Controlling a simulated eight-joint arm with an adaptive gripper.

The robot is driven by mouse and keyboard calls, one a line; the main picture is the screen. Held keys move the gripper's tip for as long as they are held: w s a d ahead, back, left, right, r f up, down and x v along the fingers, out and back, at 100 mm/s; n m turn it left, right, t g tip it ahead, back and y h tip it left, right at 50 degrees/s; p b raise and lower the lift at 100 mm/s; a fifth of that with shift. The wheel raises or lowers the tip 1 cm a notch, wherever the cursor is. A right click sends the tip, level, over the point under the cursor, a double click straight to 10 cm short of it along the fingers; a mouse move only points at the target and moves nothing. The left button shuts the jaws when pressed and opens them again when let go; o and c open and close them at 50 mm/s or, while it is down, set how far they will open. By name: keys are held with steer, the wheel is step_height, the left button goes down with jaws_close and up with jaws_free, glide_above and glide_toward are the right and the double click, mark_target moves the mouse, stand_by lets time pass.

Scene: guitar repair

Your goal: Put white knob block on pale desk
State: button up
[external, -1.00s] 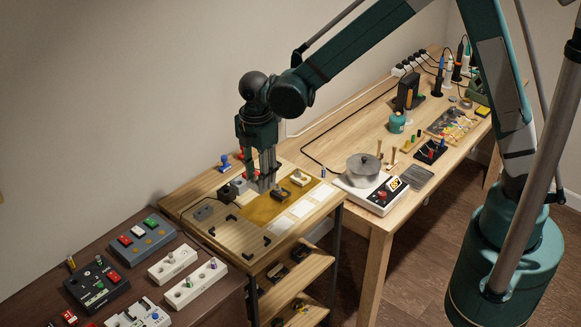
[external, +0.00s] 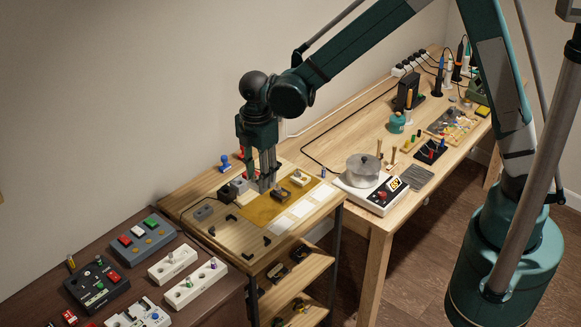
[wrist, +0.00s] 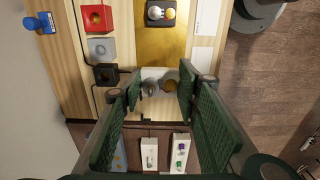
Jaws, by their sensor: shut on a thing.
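A white block with knobs (wrist: 152,74) sits between the two green fingers of my gripper (wrist: 158,92) in the wrist view. One knob looks grey and another brownish. My gripper (external: 266,184) is shut on this block, low over the pale wooden stand (external: 207,187) in the external view. There the fingers largely hide the block, and I cannot tell whether it touches the surface. Another white block (external: 300,178) lies on the golden mat (external: 256,212). The larger pale wooden desk (external: 325,143) stands to the right.
A dark block with knobs (wrist: 162,14) is on the mat near my gripper. Grey and red boxes (wrist: 96,18) and a blue stamp (wrist: 38,23) lie to the left. Several control blocks cover the dark desk (external: 215,308). A pot (external: 362,167) stands on the larger desk.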

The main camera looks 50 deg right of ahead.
steer(key=w+d+f+m+b, duration=0.1)
steer(key=w+d+f+b, duration=0.15)
steer(key=d, duration=0.45)
steer(key=w+d+f+m+b, duration=0.1)
steer(key=w+d+m, duration=0.15)
steer(key=d, duration=0.45)
steer(key=m+b, duration=0.6)
steer(key=b, duration=0.1)
glide_above(346, 155)
step_height(346, 155, down, 8)
steer(key=shift+d+r, duration=0.15)
steer(key=shift+r, duration=0.1)
steer(key=shift+f+n, duration=0.1)
steer(key=shift+n, duration=0.15)
steer(key=shift+f+b, duration=0.75)
steer(key=shift+f, duration=2.3)
steer(key=shift+f, duration=0.15)
steer(key=shift+f+b, duration=0.35)
steer(key=shift+f, duration=1.35)
steer(key=shift+f, duration=0.15)
